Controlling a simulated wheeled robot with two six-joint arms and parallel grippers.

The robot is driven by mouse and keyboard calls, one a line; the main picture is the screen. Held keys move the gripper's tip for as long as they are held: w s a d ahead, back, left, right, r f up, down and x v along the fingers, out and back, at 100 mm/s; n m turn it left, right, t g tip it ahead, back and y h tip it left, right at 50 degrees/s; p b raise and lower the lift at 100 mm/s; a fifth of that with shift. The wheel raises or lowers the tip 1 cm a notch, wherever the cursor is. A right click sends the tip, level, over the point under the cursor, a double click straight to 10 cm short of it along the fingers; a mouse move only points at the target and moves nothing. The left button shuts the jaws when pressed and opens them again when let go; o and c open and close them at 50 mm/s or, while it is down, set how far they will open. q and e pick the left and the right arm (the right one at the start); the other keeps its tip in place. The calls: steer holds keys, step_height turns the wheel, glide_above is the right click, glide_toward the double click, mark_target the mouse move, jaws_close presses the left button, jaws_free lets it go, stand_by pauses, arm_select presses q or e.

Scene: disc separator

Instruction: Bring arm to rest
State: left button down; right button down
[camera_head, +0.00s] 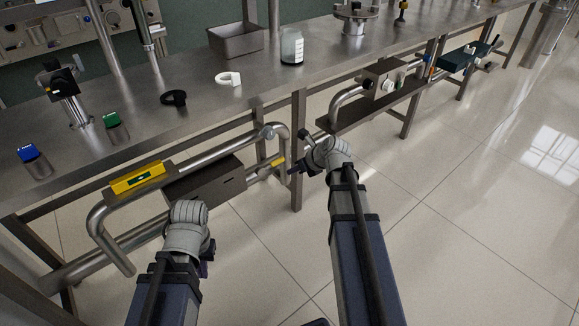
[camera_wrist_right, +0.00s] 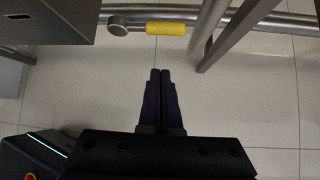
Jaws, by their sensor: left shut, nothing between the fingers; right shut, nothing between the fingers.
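My right arm (camera_head: 345,215) reaches out in front of the bench. Its gripper (camera_head: 296,170) hangs by the bench's front leg, below the top. In the right wrist view the dark fingers of the right gripper (camera_wrist_right: 160,72) are together, with nothing between them, above the tiled floor. My left arm (camera_head: 185,245) is lower left in the head view, in front of the pipes. Only a small purple part of the left gripper (camera_head: 205,269) shows beside its wrist; it is shut, and the wrist hides most of it.
Open floor (camera_head: 480,220) lies right.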

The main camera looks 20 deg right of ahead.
steer(key=shift+s+d+r, duration=0.1)
steer(key=shift+s+r, duration=0.15)
steer(key=s+a+f+n+g+h+p, duration=0.15)
steer(key=s+a+n+g, duration=0.25)
steer(key=s+a+n, duration=1.05)
steer(key=s+a+f+n+g+h+p, duration=0.1)
steer(key=s+a+f+n+g+h, duration=0.4)
steer(key=n, duration=1.6)
step_height(320, 180, up, 41)
steer(key=s+a+n+t+y+p, duration=0.1)
steer(key=a+p, duration=0.1)
steer(key=p, duration=3.5)
steer(key=shift+s+a+y, duration=0.15)
steer(key=shift+s+y, duration=0.05)
steer(key=shift+y, duration=0.15)
